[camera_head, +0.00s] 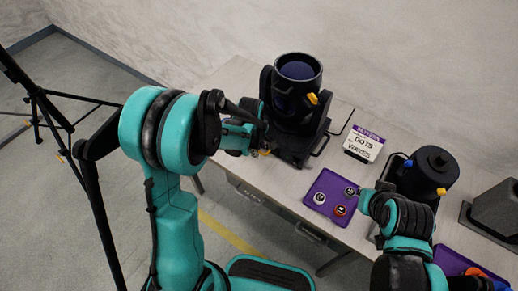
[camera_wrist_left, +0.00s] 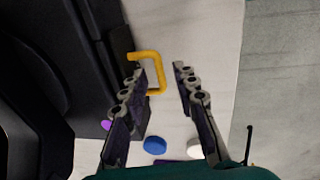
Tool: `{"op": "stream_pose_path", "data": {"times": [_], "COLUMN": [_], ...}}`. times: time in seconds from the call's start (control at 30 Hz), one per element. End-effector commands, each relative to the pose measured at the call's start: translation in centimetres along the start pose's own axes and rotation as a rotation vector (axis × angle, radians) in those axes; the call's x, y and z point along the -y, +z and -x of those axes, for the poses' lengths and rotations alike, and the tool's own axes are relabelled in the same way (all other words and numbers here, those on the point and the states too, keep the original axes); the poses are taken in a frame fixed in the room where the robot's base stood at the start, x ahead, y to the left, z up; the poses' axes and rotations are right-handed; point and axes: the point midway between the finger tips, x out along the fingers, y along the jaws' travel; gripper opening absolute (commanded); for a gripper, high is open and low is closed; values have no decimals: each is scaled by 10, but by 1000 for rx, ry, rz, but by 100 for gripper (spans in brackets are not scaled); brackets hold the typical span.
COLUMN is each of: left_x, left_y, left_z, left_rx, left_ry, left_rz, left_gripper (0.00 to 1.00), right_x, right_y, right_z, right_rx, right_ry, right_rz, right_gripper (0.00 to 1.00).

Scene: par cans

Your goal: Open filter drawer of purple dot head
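A large black moving-head light (camera_head: 296,115) stands upright at the back of the table, with a yellow-orange tab (camera_head: 312,98) on its upper side. My left gripper (camera_head: 265,143) is at its left, low side. In the left wrist view my left gripper (camera_wrist_left: 158,92) is open, and a yellow U-shaped handle (camera_wrist_left: 158,67) on the black body reaches between its fingers near the tips. A purple dot (camera_wrist_left: 107,125) shows beside the left finger. My right gripper (camera_head: 364,198) is by the purple tray; its fingers are too small to read.
The purple tray (camera_head: 327,186) holds several small round pieces. A white sign (camera_head: 363,144) reads pattern, dots, waves. A second black head (camera_head: 428,174) stands right of it. A grey block (camera_head: 494,208) and another purple tray (camera_head: 447,258) are at the far right.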

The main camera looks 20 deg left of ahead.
Motion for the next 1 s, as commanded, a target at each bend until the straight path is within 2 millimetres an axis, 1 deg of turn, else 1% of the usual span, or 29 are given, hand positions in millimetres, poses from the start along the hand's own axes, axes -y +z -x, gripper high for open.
{"op": "stream_pose_path", "data": {"times": [0.07,0.1,0.2,0.4,0.47,0.57,0.7,0.8,0.9,1.0], "left_x": [0,0,0,0,3,18,54,76,91,98], "left_y": [0,0,0,0,0,-2,-2,-3,-4,-3], "left_z": [0,0,0,1,1,4,10,14,16,17], "left_rx": [0,0,0,0,0,-1,-1,-2,-2,-1], "left_ry": [0,0,0,0,0,0,0,-1,-1,-1], "left_rz": [0,0,0,0,1,3,3,2,3,0], "left_gripper": [29,24,0,0,0,0,0,0,0,0], "right_x": [0,0,0,0,0,0,0,0,0,0], "right_y": [0,0,0,0,0,1,2,2,3,3], "right_z": [0,0,0,0,0,-1,-3,-3,-4,-4], "right_rx": [0,0,0,0,0,0,0,0,0,0], "right_ry": [0,0,0,0,0,0,0,0,0,0], "right_rz": [0,0,0,0,0,0,0,0,0,0], "right_gripper": [0,0,0,0,0,0,0,0,0,0]}}
